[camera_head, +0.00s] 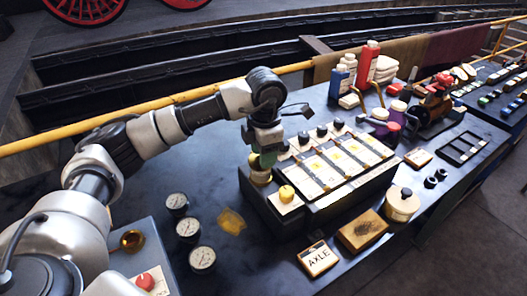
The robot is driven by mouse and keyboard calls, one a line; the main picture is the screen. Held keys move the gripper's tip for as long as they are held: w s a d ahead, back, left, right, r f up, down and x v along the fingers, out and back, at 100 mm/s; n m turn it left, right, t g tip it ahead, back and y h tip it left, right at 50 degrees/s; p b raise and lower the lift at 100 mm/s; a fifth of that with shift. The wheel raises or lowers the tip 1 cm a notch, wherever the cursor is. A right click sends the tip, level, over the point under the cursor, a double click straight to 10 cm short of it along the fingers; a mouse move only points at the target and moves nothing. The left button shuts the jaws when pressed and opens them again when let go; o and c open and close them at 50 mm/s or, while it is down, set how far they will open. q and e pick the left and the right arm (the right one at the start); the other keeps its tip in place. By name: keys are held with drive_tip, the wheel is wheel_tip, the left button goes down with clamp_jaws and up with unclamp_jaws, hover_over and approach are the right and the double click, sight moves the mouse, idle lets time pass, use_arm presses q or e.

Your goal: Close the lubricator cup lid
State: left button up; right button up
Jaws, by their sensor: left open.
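My left gripper (263,160) points down at the left end of a dark block with several white panels (335,170). Its fingers are small and dark here, and I see nothing clearly held between them. Just below it is a short round cup with a brass-coloured band (260,176); the gripper partly hides its top. It may be the lubricator cup, but I cannot tell how its lid stands. My right gripper is out of view.
Three round gauges (188,229) lie left of the block, near a yellow patch (231,221). A yellow knob (287,193) is on the block's front corner. A cream lidded pot (402,204), a brown box (362,230) and an AXLE tag (318,258) stand in front. Bottles (368,63) stand behind.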

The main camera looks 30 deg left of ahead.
use_arm(q)
wheel_tip(320, 180, up, 11)
drive_tip(key=b, duration=0.1)
drive_tip(key=shift+d, duration=0.15)
drive_tip(key=shift+f, duration=0.15)
idle(0.5)
